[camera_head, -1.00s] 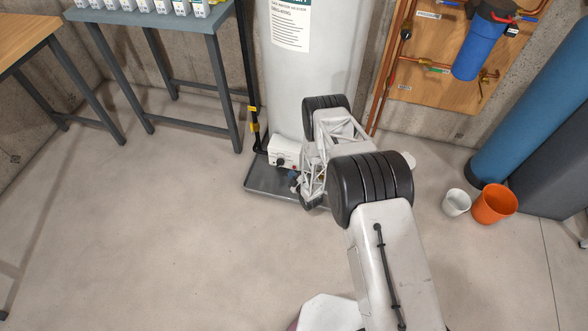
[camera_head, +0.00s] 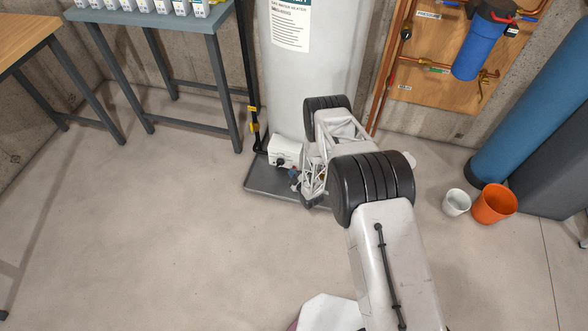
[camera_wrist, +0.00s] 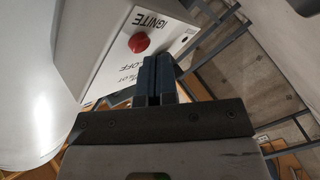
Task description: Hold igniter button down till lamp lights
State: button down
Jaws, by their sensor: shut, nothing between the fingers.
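The white control box (camera_head: 286,152) sits low on the front of the water heater (camera_head: 312,75). In the wrist view the box's face (camera_wrist: 103,70) shows tilted, with a round red button (camera_wrist: 139,42) beside the word IGNITE. A small dark dot (camera_wrist: 184,38) with a tiny label, possibly the lamp, is to the button's right; I see no glow on it. My gripper (camera_wrist: 155,60) is shut and empty, its dark fingertips just below the button in the picture. I see no contact with the button. In the head view my gripper (camera_head: 294,178) is partly hidden beside the box.
A grey tray (camera_head: 262,185) lies under the heater. White (camera_head: 456,203) and orange (camera_head: 494,205) buckets stand on the right.

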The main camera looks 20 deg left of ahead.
jog(key=shift+w, duration=0.4)
dwell(2.1)
jog(key=shift+s, duration=0.2)
dwell(1.1)
jog(key=shift+s, duration=0.65)
jog(key=shift+s, duration=0.1)
jog(key=shift+s, duration=2.4)
